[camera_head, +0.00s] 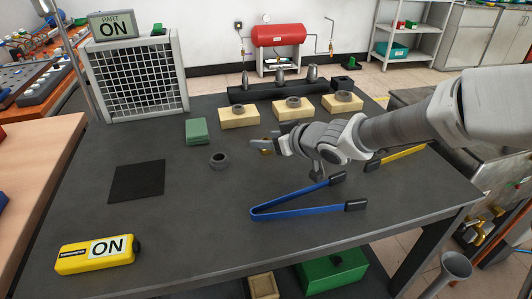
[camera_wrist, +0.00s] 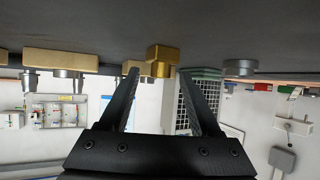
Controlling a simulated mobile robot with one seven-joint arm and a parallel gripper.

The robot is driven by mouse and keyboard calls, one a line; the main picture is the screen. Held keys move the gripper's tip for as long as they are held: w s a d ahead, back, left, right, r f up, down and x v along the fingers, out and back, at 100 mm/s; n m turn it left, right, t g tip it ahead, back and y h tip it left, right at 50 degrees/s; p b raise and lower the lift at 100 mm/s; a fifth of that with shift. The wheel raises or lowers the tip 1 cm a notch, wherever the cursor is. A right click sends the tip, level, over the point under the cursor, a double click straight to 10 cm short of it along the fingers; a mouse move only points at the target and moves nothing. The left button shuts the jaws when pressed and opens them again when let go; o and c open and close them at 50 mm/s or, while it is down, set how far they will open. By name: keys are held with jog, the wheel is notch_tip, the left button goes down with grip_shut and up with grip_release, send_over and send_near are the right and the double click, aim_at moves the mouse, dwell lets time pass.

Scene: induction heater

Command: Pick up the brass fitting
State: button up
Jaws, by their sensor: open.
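The brass fitting (camera_wrist: 163,54) is a small gold-coloured piece on the dark table. In the wrist view, which looks upside down, it appears just beyond and between my gripper's two black fingers (camera_wrist: 159,74). The fingers are spread apart, and nothing is clamped between them. In the head view, the brass fitting (camera_head: 265,147) is partly hidden by the tip of my gripper (camera_head: 263,143), which is low over the table. I cannot tell whether a finger touches it.
A dark grey ring (camera_head: 218,160) and a green block (camera_head: 197,130) stand left of my gripper. Tan blocks (camera_head: 239,117) with grey rings stand behind it. Blue tongs (camera_head: 290,208) lie in front. A black mat (camera_head: 137,181) and yellow ON device (camera_head: 95,253) lie left.

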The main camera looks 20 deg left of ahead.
aim_at(266, 139)
jog(key=shift+w+a+f, duration=0.25)
jog(key=shift+a+f, duration=0.25)
jog(key=shift+f, duration=0.15)
jog(key=shift+r, duration=0.15)
grip_shut()
jog(key=shift+r, duration=0.1)
jog(key=shift+r+p, duration=0.55)
jog(key=shift+r, duration=0.15)
notch_tip(266, 139, up, 4)
jog(key=p, duration=0.3)
jog(key=shift+f, duration=0.2)
jog(key=w+d+r+p, duration=0.4)
jog(key=w+r+p, duration=0.2)
jog(key=w+p, duration=0.5)
jog(key=shift+p, duration=1.8)
